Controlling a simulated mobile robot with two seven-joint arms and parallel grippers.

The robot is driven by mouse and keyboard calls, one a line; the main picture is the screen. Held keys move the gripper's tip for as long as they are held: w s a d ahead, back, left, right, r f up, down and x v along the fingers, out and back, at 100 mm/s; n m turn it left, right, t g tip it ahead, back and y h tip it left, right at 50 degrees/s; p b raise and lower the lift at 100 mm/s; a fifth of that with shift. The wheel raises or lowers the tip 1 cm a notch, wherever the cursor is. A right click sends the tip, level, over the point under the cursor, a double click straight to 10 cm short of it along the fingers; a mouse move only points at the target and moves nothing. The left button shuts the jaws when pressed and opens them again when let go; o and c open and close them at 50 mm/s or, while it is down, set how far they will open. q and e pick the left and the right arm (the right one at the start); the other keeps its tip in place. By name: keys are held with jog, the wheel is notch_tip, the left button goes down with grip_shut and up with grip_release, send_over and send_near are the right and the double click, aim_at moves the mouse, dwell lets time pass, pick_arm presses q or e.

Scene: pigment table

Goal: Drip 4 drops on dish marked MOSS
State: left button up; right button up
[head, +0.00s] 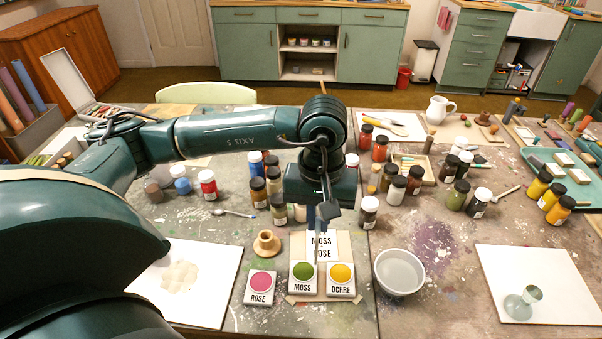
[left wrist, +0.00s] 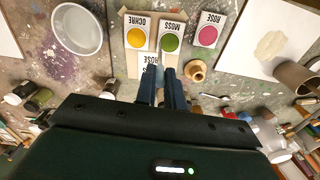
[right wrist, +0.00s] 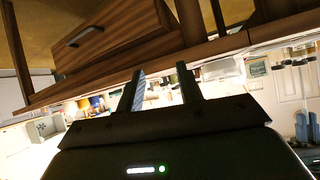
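The dish marked MOSS (head: 303,271) is a small white block with a green round and a printed label. It stands between the pink ROSE dish (head: 262,284) and the yellow OCHRE dish (head: 341,275). My left gripper (head: 321,213) is over the card behind the dishes, pointing down. It looks shut on a thin dropper (head: 316,246), whose slim tip hangs just behind the MOSS dish; the rest is hidden. The left wrist view shows the fingers close together by the MOSS dish (left wrist: 170,43). My right gripper (right wrist: 162,85) is open and empty, away from the table.
A card reading MOSS and ROSE (head: 331,242) lies behind the dishes. A white bowl (head: 399,272) is to their right, a small wooden pot (head: 267,243) behind left. Several pigment jars stand farther back.

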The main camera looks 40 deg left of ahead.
pick_arm(q)
notch_tip(320, 180, up, 4)
jog(key=a+n+p, duration=0.3)
jog(key=n, duration=0.2)
jog(key=shift+s+d+f+b, duration=0.1)
jog(key=shift+f+b, duration=1.5)
jog(key=shift+f, duration=0.85)
jog(key=shift+o, duration=0.2)
jog(key=shift+c, duration=0.8)
dwell(3.8)
